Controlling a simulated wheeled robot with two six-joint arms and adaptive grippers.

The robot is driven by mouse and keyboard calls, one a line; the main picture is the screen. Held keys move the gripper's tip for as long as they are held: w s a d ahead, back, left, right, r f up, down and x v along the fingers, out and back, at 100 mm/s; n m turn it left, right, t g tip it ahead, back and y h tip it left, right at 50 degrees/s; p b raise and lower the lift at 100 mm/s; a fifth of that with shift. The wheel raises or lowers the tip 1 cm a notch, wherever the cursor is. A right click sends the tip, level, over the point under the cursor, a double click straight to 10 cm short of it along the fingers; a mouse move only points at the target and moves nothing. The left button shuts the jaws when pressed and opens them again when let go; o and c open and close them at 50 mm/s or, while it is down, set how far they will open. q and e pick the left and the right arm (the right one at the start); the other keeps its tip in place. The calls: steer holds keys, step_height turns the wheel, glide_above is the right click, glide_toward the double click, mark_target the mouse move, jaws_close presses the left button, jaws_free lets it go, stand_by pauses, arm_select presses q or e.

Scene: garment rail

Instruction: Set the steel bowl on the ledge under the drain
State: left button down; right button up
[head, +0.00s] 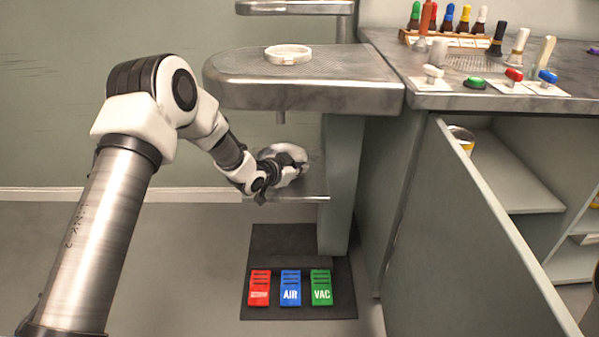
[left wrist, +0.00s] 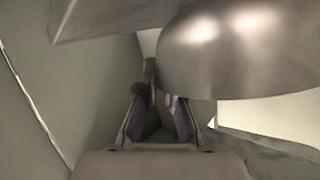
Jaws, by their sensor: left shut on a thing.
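My left gripper (head: 294,172) reaches in under the perforated steel worktop and is over the small ledge (head: 312,186). It is shut on the steel bowl (head: 284,150), which is small and partly hidden in the head view. In the left wrist view the rounded, shiny bowl (left wrist: 238,50) fills the upper right, against the purple-padded fingers of the gripper (left wrist: 160,108). I cannot tell whether the bowl touches the ledge. My right gripper is out of view.
The worktop (head: 240,92) above carries a white ring-shaped dish (head: 289,54). A grey support post (head: 342,185) stands right of the ledge. Red, blue and green pedals (head: 290,288) lie on a dark floor mat below. An open cabinet door (head: 465,250) is at the right.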

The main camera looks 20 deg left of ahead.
arm_select(q)
steer(key=shift+r, duration=0.1)
steer(key=c, duration=1.7)
jaws_free()
steer(key=shift+f, duration=0.2)
steer(key=o, duration=0.4)
